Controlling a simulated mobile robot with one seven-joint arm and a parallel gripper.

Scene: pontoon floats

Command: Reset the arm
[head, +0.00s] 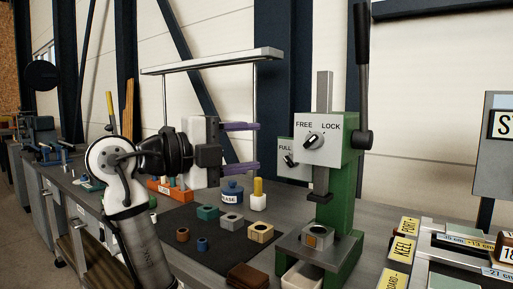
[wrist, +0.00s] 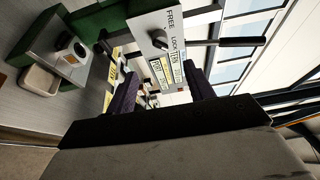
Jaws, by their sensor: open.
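My gripper (head: 247,147) is open, with its two purple fingers one above the other and a clear gap between them. Nothing shows between the fingers in the head view. It is raised above the bench, to the left of the green press (head: 341,190) and apart from it. My arm comes up from the lower left and bends at the wrist, so the gripper points right. In the wrist view, the gripper (wrist: 163,90) shows both purple fingers spread, with the press's white FREE/LOCK panel (wrist: 160,42) beyond them.
A metal overhead rack (head: 212,61) rises behind the gripper. The press's long black lever (head: 362,70) stands upright. A white bin (head: 302,276) sits at its foot.

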